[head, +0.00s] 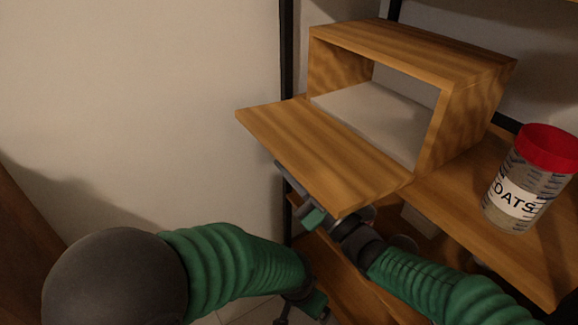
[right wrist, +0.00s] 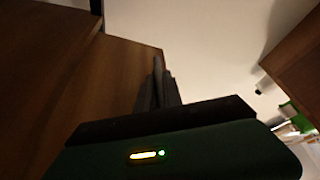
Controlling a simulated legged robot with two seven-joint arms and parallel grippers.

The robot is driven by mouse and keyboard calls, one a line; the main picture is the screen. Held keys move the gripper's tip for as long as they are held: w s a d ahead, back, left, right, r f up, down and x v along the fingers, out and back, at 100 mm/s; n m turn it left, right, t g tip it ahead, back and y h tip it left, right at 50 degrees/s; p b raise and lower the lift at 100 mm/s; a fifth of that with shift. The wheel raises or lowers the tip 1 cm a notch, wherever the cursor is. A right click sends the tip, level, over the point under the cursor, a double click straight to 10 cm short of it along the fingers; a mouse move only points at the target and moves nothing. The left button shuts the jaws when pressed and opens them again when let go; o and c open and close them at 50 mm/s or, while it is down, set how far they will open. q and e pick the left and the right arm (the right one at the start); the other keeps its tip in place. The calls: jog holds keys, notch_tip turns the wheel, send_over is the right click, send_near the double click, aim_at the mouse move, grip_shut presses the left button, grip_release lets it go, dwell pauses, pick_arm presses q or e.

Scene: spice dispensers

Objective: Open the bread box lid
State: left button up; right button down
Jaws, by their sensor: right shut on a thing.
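The wooden bread box (head: 470,90) stands on a shelf in the head view. Its lid (head: 320,150) is folded down and sticks out about level from the front opening, showing the pale, empty-looking inside. My right gripper (head: 285,178) is at the lid's front edge, partly hidden under it. In the right wrist view its fingers (right wrist: 158,85) are close together against the edge of a brown wooden panel (right wrist: 125,75), shut on the lid. My left gripper (head: 300,308) is low at the bottom of the head view, away from the box; its fingers are too unclear to judge.
A black upright post (head: 287,60) is left of the box. The space before the pale wall at left is free. Lower shelf boards lie beneath the lid.

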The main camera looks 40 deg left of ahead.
jog(key=shift+w, duration=0.1)
jog(key=c, duration=1.5)
grip_release()
jog(key=p+v, duration=0.5)
jog(key=v, duration=1.1)
jog(key=shift+d+f, duration=0.1)
jog(key=shift+d, duration=0.3)
